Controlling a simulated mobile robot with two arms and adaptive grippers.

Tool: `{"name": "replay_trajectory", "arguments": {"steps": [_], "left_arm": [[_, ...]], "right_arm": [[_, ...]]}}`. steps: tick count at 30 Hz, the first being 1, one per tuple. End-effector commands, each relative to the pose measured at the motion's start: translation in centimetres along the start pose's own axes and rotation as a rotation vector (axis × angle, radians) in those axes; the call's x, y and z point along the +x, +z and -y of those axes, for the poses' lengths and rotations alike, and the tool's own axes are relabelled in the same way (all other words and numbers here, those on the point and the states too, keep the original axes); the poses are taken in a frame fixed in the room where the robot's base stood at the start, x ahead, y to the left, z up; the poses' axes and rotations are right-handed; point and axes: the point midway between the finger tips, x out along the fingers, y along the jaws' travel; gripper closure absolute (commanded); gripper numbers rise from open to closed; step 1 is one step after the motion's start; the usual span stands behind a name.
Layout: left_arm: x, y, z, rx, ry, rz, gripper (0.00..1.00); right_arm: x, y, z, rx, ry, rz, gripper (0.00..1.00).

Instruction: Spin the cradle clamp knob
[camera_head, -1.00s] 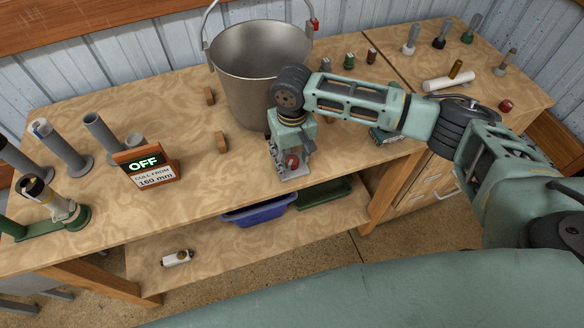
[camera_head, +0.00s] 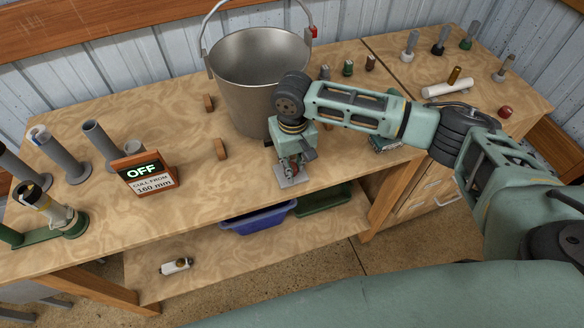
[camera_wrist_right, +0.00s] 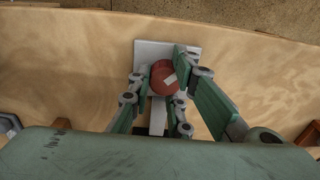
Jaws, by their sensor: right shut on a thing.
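The red clamp knob (camera_wrist_right: 162,75) is round with a pale mark on it and sits over a light grey base plate (camera_head: 292,178) near the bench's front edge. My right gripper (camera_wrist_right: 163,82) points down onto it, with a finger on each side, shut on the knob. In the head view my right gripper (camera_head: 291,162) hides most of the knob and the clamp around it. My left gripper is in neither view.
A metal bucket (camera_head: 258,70) stands just behind my right wrist. An OFF sign (camera_head: 145,173), grey tubes (camera_head: 62,155) and a green stand (camera_head: 75,223) are at the left. A blue bin (camera_head: 258,214) sits below the front edge. Bare bench lies left of the clamp.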

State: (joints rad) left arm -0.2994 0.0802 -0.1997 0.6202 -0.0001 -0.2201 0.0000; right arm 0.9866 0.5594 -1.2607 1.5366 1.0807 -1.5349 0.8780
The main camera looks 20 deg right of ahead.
Motion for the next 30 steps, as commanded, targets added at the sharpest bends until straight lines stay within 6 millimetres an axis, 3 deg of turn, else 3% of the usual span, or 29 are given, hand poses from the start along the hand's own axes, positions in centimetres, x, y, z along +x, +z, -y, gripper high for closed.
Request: {"name": "replay_trajectory", "arguments": {"steps": [11, 21, 22, 30], "left_arm": [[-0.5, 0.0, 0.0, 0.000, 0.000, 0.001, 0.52], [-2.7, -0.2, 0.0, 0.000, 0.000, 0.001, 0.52], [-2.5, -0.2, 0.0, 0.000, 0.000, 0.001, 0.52], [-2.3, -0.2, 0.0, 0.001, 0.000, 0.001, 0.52]], "right_arm": [[-0.3, 0.1, 0.9, -0.064, -0.017, 0.001, 1.00], [-0.3, 0.0, 1.1, -0.528, -0.020, -0.003, 1.00], [-0.1, 0.0, 1.1, -0.534, -0.019, -0.004, 0.81], [0.0, -0.1, 0.9, -0.525, -0.015, -0.003, 0.57]]}}
